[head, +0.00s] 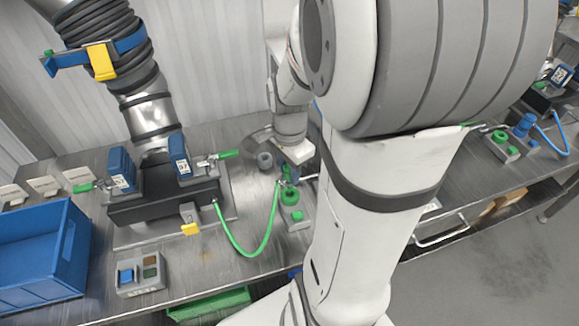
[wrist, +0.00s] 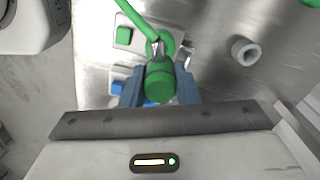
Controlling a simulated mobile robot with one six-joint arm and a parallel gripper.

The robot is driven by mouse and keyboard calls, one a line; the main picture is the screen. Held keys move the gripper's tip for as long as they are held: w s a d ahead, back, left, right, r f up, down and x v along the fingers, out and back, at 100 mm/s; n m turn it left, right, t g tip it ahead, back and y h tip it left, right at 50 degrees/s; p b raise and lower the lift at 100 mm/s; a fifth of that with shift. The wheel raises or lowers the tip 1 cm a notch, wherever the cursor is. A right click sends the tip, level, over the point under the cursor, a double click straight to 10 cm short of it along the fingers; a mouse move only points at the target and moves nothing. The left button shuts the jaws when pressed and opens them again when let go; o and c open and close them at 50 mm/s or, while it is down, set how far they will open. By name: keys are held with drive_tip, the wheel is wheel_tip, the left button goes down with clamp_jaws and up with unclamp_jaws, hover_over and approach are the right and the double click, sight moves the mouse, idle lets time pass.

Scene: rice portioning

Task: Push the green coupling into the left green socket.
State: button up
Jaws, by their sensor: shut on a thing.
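My gripper (wrist: 160,88) is shut on the green coupling (wrist: 159,83), a short green cylinder with a metal end and a green hose (wrist: 135,15). In the head view my gripper (head: 289,172) is low over the bench, partly hidden by my arm. The left green socket (head: 291,196), a green ring on a grey block, is just below it. In the wrist view the green socket (wrist: 167,45) shows behind the coupling's metal end and the hose, partly covered. I cannot tell whether coupling and socket touch.
A green square (head: 296,215) is on the socket block. A grey ring (head: 265,160) stands nearby. The hose (head: 249,256) loops to a black unit (head: 165,203) with blue boxes. A blue crate (head: 70,245) and control box (head: 140,274) stand left. Another socket block (head: 503,146) is far right.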

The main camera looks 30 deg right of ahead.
sight(289, 183)
drive_tip(key=shift+f+b, duration=2.2)
drive_tip(key=shift+f, duration=0.6)
idle(1.8)
drive_tip(key=o, duration=1.6)
drive_tip(key=shift+r, duration=0.1)
drive_tip(key=shift+r+p, duration=2.5)
drive_tip(key=shift+r, duration=0.5)
drive_tip(key=shift+f, duration=0.1)
